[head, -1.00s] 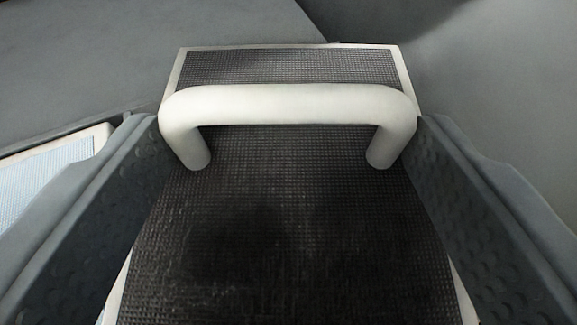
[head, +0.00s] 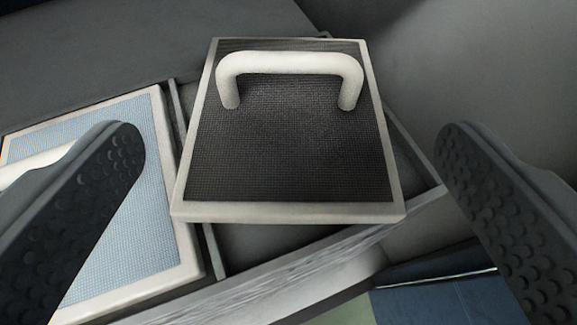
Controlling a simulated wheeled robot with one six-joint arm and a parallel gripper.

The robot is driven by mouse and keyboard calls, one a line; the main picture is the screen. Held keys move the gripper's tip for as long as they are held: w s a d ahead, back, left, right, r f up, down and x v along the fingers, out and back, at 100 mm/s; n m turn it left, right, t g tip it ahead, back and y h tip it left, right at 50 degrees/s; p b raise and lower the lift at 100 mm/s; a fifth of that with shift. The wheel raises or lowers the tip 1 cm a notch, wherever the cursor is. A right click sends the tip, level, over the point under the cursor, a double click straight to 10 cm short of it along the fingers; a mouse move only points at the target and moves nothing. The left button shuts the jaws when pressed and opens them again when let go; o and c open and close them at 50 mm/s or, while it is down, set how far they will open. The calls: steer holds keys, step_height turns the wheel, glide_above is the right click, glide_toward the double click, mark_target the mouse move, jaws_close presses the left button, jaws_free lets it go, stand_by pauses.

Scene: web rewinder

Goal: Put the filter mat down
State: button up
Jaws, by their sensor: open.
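The filter mat (head: 290,155) is a dark mesh panel in a pale frame with a white bar handle (head: 290,64) near its far edge. It lies on a grey surface, slightly turned, in the middle of the head view. My gripper (head: 290,155) is open, with one dark studded finger to the left of the mat and the other to the right. Both fingers are well apart from the mat and its handle. The gripper holds nothing.
A light blue mesh panel (head: 130,195) in a pale frame lies to the left, partly behind my left finger, with a white handle at the picture's edge. A thin divider (head: 190,140) stands between the panels. A grey ledge (head: 300,265) runs along the near side.

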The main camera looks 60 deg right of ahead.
steer(key=v, duration=0.5)
steer(key=shift+s+a+r, duration=0.15)
steer(key=shift+s+a, duration=0.05)
steer(key=shift+a, duration=0.05)
